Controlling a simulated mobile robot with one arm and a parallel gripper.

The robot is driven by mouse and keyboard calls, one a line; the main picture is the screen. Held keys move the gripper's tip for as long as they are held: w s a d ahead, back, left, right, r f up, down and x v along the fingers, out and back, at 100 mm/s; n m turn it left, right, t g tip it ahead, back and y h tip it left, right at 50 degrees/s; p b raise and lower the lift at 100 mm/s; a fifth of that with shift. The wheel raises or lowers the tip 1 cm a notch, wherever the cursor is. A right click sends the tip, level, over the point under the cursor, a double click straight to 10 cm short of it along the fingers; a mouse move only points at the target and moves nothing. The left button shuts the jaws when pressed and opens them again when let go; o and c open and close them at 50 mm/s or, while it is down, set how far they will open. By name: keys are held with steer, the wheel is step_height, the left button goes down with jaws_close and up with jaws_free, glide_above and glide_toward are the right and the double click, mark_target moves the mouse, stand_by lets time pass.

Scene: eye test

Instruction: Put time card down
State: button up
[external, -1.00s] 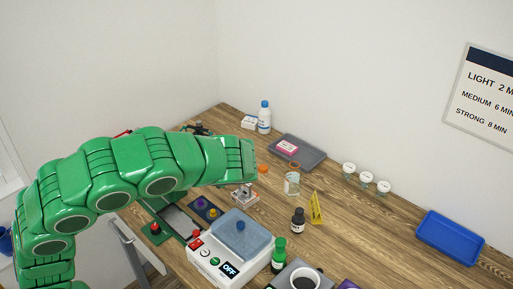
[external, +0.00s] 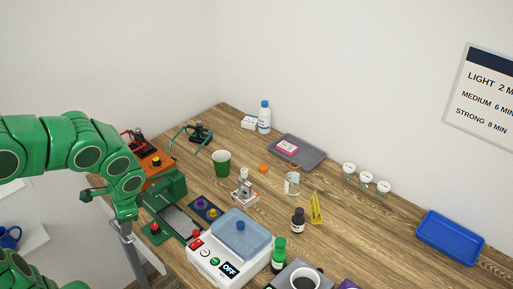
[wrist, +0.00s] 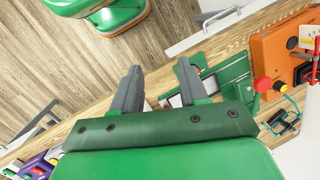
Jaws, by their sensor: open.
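My gripper (external: 125,227) is at the table's left edge in the external view, pointing down. In the wrist view its two grey fingers (wrist: 159,70) are spread apart, with nothing seen held between them. I cannot pick out a time card for certain in either view. A small white and red patch (wrist: 174,101) shows behind the fingers in the wrist view, too small to identify. It lies by a green device (wrist: 225,82), partly hidden by my gripper.
The wooden table (external: 350,225) holds an orange device (external: 158,164), a green cup (external: 221,162), a white device with a blue-grey lid (external: 228,262), a grey tray (external: 312,157) and a blue tray (external: 450,238). Bare wood lies before the blue tray.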

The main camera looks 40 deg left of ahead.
steer(key=s+d+f+n+h, duration=0.1)
steer(key=s+d, duration=0.4)
steer(key=s, duration=0.5)
steer(key=shift+s+f+n+h, duration=0.15)
steer(key=shift+f+n+h, duration=0.15)
steer(key=shift+n+h, duration=0.7)
